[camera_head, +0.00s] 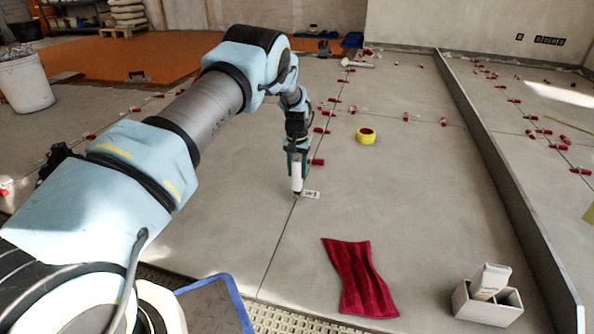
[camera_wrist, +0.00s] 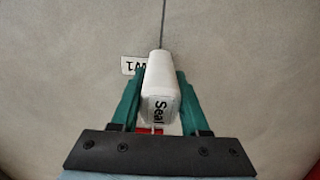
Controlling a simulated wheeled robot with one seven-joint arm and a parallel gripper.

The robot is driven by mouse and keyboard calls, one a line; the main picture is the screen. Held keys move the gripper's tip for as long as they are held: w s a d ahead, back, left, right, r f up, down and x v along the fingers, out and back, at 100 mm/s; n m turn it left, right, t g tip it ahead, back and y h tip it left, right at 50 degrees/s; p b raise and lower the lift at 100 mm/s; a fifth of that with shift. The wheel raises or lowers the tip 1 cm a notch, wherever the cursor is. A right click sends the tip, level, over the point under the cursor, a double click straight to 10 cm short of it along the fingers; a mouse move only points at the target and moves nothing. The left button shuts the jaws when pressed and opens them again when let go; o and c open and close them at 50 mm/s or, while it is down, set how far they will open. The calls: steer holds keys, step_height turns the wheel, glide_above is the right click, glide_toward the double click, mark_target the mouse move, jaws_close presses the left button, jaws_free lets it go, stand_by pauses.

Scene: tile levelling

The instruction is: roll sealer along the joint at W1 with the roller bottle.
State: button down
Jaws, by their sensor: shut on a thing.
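The white roller bottle (camera_head: 297,177) is upright in my gripper (camera_head: 297,168), over the joint beside the W1 label (camera_head: 311,195). In the wrist view the bottle (camera_wrist: 161,92) shows lettering that begins "Seal", between the green fingers of my gripper (camera_wrist: 160,100). The joint (camera_head: 275,245) runs toward the front from the bottle. The bottle's lower end is at or just above the floor; I cannot tell whether it touches.
A dark red cloth (camera_head: 358,277) lies on the tiles at front right, beside a grey holder (camera_head: 488,303) with a white bottle (camera_head: 490,281) in it. A yellow tape roll (camera_head: 366,135) and several red clips (camera_head: 316,162) lie behind. A raised edge (camera_head: 500,180) runs along the right.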

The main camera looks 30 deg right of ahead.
steer(key=shift+r, duration=0.1)
steer(key=shift+s+a+f+p, duration=0.2)
steer(key=shift+s+a+p, duration=0.6)
steer(key=shift+p, duration=0.3)
steer(key=shift+s+a+r+p, duration=0.1)
steer(key=shift+s+a+p, duration=0.6)
steer(key=shift+p, duration=0.4)
steer(key=shift+s+r, duration=0.1)
steer(key=shift+s, duration=0.1)
steer(key=shift+s+a+p, duration=0.5)
steer(key=shift+a+p, duration=0.05)
steer(key=shift+p, duration=0.35)
steer(key=shift+s+a, duration=0.1)
